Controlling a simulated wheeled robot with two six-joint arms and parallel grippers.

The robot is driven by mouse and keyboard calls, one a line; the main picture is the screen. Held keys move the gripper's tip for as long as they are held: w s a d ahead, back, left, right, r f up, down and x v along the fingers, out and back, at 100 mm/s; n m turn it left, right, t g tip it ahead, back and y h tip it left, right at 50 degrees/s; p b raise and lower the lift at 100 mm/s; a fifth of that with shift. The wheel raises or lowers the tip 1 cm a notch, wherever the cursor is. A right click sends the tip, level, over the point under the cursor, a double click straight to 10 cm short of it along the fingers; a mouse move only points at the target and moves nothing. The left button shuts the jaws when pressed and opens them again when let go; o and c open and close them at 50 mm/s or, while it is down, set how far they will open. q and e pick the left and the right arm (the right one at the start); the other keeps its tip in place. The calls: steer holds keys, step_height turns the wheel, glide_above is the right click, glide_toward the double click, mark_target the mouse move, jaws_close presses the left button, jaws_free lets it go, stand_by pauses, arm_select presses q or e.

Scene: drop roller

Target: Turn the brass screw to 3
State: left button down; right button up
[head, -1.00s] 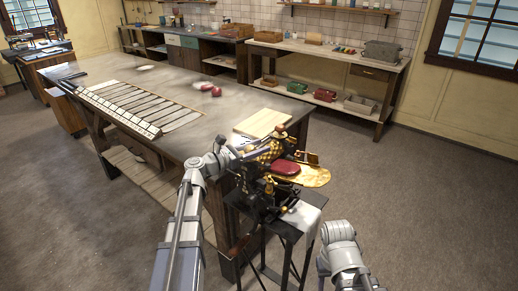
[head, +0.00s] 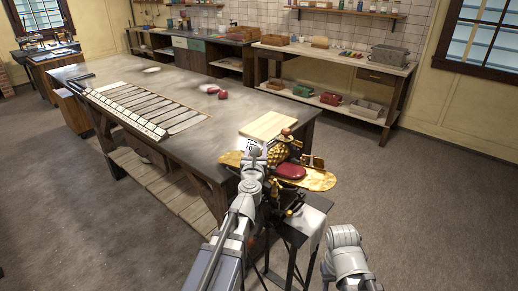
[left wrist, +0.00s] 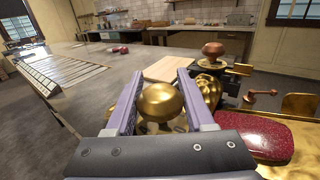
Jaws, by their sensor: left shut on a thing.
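The brass screw (left wrist: 160,102) shows in the left wrist view as a round, shiny brass knob between the two purple fingers of my left gripper (left wrist: 158,84). The fingers are shut on it from both sides. It is part of a small machine with brass and black parts, a red oval pad (left wrist: 262,137) and a gold plate (head: 318,180). In the head view my left gripper (head: 257,151) is at the machine's left side, and my arm covers part of it. No scale or number is readable. My right arm shows at lower right, but its gripper does not.
The machine stands on a dark stand at the corner of a long workbench (head: 180,130). A pale wooden board (head: 268,125) lies on the bench behind it. A copper-coloured knob (left wrist: 212,49) rises behind the screw. The floor to the right is clear.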

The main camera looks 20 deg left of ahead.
arm_select(q)
steer(key=n+y, duration=0.1)
steer(key=n+g+y, duration=0.1)
steer(key=y, duration=0.1)
steer(key=n+y, duration=0.1)
steer(key=shift+s+a+g, duration=0.1)
steer(key=shift+a+g, duration=0.15)
steer(key=shift+g, duration=0.05)
steer(key=shift+s+a+n+g+y, duration=0.1)
steer(key=shift+a+n+g+y, duration=0.05)
steer(key=shift+n+g+y, duration=0.4)
steer(key=shift+s+a+n+g+y, duration=0.2)
steer(key=shift+n+y, duration=0.25)
steer(key=shift+y, duration=0.3)
steer(key=shift+c, duration=1.4)
jaws_free()
steer(key=shift+w, duration=0.1)
steer(key=v, duration=0.7)
steer(key=shift+s+d, duration=0.3)
